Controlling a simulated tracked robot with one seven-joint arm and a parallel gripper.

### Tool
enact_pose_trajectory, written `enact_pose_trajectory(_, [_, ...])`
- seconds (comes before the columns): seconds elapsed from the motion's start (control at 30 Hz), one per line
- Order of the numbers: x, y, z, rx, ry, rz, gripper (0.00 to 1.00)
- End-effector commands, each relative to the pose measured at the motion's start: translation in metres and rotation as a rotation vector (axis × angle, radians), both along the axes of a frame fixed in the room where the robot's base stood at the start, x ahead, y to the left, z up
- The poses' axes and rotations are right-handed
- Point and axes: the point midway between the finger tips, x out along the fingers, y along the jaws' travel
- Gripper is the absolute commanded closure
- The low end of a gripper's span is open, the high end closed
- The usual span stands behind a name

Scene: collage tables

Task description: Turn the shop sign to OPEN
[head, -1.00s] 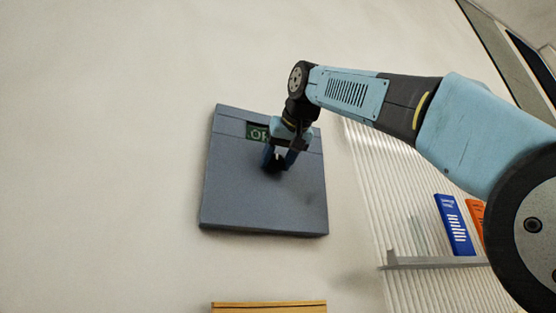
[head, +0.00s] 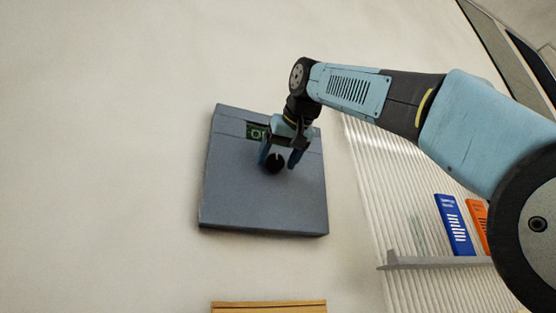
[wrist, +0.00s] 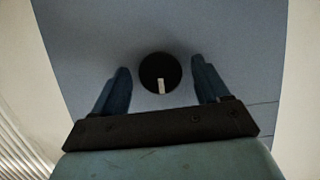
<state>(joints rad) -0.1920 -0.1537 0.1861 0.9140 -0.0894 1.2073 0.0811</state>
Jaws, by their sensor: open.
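The shop sign is a grey-blue square panel (head: 265,205) on the wall, slightly tilted in the head view. Its small dark window (head: 256,132) near the top shows green letters starting with "O"; my gripper hides the rest. A round black knob (head: 275,163) sits on the panel's middle and also shows in the wrist view (wrist: 159,70), with a white mark pointing toward the bottom of that picture. My gripper (head: 280,163) is open, with one blue finger on each side of the knob. In the wrist view (wrist: 162,80), gaps show between both fingers and the knob.
A grey shelf (head: 430,261) with a blue book (head: 455,224) and an orange book (head: 478,222) is on the ribbed wall at the right. A yellow-brown edge (head: 268,307) shows below the panel. The wall left of the panel is bare.

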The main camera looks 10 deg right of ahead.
Motion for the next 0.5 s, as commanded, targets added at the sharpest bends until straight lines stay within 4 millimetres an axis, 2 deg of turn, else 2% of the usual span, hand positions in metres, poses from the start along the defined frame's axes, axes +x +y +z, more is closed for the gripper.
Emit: enact_pose_trajectory(0.5, [-0.084, -0.024, 0.037, 0.001, -0.004, -0.001, 0.25])
